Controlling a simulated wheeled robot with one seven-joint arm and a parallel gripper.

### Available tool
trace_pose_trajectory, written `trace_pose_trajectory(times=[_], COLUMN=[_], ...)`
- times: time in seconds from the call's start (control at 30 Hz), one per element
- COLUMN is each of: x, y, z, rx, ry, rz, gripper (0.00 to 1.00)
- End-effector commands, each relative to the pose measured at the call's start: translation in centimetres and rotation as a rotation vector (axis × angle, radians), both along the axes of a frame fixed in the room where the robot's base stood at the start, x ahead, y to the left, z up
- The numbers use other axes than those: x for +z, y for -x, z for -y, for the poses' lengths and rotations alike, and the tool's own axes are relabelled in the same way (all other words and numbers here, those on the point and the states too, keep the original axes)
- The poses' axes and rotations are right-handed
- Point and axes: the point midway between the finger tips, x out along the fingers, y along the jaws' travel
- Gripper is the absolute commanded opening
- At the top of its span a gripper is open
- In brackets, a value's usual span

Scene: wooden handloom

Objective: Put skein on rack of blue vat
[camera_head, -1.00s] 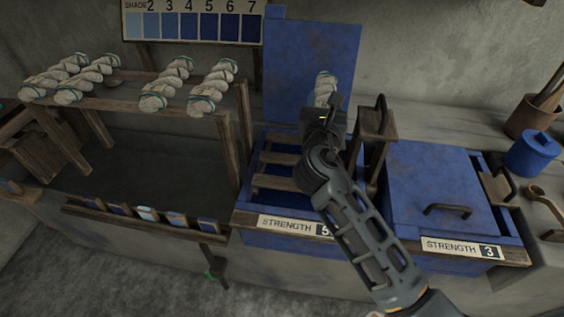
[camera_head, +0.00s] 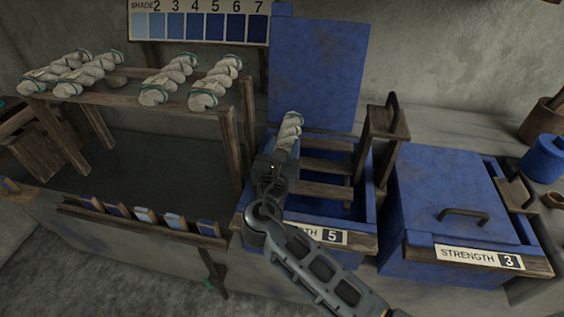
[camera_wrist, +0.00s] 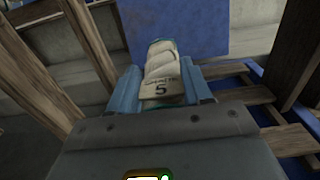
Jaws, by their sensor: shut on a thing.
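My gripper (camera_head: 282,167) is shut on a pale twisted skein (camera_head: 289,130) with teal ties, held over the left part of the open blue vat (camera_head: 368,195). The wrist view shows the skein (camera_wrist: 161,68) between the fingers, with a tag marked 5 facing the camera. The vat's label reads 5, its word partly hidden by my arm. Its wooden slatted rack (camera_head: 325,190) spans the opening, and the slats also show in the wrist view (camera_wrist: 284,138), to the right of the gripper. The rack's left part is hidden behind my gripper.
Several skeins lie on a wooden stand (camera_head: 120,92) at the left, whose post rises close beside my gripper. A raised blue lid (camera_head: 318,75) stands behind the vat. A wooden bracket (camera_head: 388,120) is at its right, before a closed vat (camera_head: 450,205) marked 3.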

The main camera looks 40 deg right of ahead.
Motion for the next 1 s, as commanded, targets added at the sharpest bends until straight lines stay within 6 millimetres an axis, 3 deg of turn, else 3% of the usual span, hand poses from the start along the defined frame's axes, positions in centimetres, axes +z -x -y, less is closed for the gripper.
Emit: trace_pose_trajectory(times=[0.4,0.8,0.83,1.0], x=[-4.1,-4.6,-4.5,-4.5], y=[-0.2,-0.2,-0.2,-0.2], z=[-0.4,-0.3,-0.3,-0.3], rx=[0.000,0.000,0.000,0.000], ry=[0.001,0.001,0.001,0.001], rz=[0.000,0.001,-0.001,-0.001], gripper=[0.14,0.14,0.51,0.67])
